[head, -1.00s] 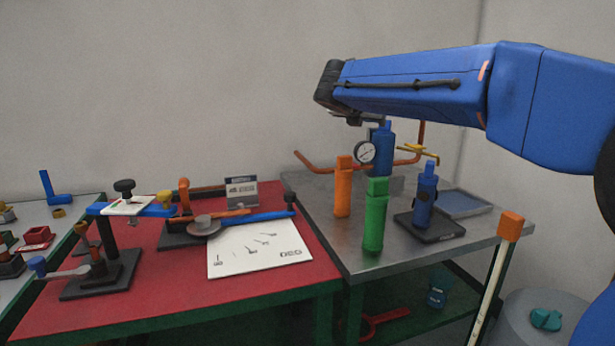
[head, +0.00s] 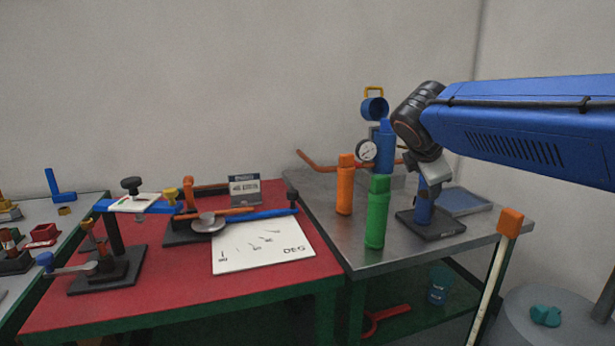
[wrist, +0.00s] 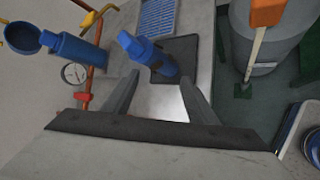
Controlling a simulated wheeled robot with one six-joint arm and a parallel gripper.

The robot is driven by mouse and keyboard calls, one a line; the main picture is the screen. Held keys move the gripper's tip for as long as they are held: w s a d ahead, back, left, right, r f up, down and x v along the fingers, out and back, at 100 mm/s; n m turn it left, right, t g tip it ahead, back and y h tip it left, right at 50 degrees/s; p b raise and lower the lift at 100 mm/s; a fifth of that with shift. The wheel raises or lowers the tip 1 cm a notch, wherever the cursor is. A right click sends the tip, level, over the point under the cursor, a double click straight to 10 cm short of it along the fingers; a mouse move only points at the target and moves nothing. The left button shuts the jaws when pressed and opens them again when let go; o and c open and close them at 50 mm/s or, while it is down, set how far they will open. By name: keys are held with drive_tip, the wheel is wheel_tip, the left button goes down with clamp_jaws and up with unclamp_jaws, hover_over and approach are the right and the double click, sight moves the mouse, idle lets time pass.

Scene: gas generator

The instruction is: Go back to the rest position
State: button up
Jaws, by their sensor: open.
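My arm (head: 530,125) reaches in from the right. My gripper (head: 430,172) hangs above the right end of the metal table, in front of the small blue cylinder (head: 424,211). In the wrist view my gripper (wrist: 158,88) has its two fingers spread with nothing held between them. The small blue cylinder (wrist: 150,55) stands on its black plate (wrist: 183,52) beyond the fingertips. My gripper hides its upper part in the head view.
A tall blue column (head: 384,150) with an open lid (head: 374,107), a gauge (head: 366,150), an orange bottle (head: 345,185) and a green bottle (head: 376,212) stand left of my gripper. An orange-topped post (head: 510,222) stands at the table's right.

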drive_tip(key=s+f+m+g+y, duration=0.1)
drive_tip(key=s+f+m+y, duration=0.1)
drive_tip(key=s+f+m, duration=0.7)
drive_tip(key=s+f+m+g+y, duration=0.2)
drive_tip(key=s+f+m, duration=0.8)
drive_tip(key=s, duration=1)
wheel_tip(320, 180, down, 4)
drive_tip(key=shift+s+d+r+y, duration=0.2)
drive_tip(key=shift+d+r+y, duration=0.05)
drive_tip(key=shift+d+y, duration=0.1)
drive_tip(key=shift+c, duration=0.7)
